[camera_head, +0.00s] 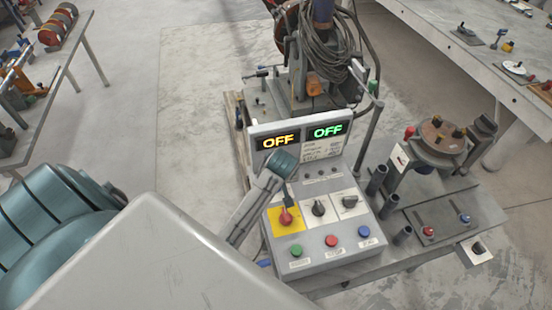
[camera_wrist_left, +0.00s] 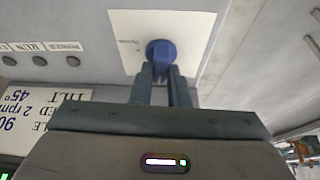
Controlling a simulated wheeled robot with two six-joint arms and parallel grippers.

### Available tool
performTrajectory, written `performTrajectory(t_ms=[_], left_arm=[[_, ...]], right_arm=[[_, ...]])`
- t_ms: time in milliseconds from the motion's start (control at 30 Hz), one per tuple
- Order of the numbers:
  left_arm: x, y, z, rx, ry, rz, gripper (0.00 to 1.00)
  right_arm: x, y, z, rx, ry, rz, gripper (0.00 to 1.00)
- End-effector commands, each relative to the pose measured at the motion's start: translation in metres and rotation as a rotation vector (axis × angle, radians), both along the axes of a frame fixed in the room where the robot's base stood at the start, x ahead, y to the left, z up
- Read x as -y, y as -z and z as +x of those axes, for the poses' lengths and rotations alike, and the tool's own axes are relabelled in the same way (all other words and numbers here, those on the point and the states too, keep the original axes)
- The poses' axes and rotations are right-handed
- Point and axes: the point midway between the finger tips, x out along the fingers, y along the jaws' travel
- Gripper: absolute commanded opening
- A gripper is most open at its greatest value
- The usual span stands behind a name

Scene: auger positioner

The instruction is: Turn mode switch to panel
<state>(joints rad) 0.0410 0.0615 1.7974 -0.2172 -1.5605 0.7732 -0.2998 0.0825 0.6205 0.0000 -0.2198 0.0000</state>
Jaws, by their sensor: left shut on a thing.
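The control box (camera_head: 330,250) carries a row of three rotary knobs. The leftmost, a red knob (camera_head: 287,217) on a yellow plate, is just under my left gripper (camera_head: 285,198). The left wrist view shows my left gripper (camera_wrist_left: 161,72) shut on a round knob (camera_wrist_left: 159,50), which looks blue on a pale plate there; colours differ between the views. A black knob (camera_head: 319,208) is in the middle and another black knob (camera_head: 349,202) on a white plate at the right. Their labels are too small to read. My right gripper is not in view.
Green (camera_head: 296,250), red (camera_head: 331,241) and blue (camera_head: 364,231) buttons line the box front. Dark upright tubes (camera_head: 376,180) and a round fixture (camera_head: 437,136) stand at the right.

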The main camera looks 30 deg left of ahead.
Motion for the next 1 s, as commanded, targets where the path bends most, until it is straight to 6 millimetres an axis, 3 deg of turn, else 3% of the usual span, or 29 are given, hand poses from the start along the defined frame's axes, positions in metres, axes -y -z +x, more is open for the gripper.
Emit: performTrajectory(t_ms=[700, 733, 800, 1000], left_arm=[[0.0001, -0.001, 0.0006, 0.003, -0.085, 0.0, 0.0], [0.0002, -0.001, 0.0007, 0.003, -0.085, 0.0, 0.2], [0.0001, -0.0009, 0.0006, 0.002, -0.085, 0.0, 0.34], [0.0001, -0.0005, 0.0003, 0.001, -0.084, 0.001, 0.36]], right_arm=[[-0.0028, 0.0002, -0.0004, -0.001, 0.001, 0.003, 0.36], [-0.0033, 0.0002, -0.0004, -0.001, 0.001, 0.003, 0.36], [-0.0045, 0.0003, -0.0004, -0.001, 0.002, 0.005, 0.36], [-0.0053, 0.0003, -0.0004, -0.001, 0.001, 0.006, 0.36]])
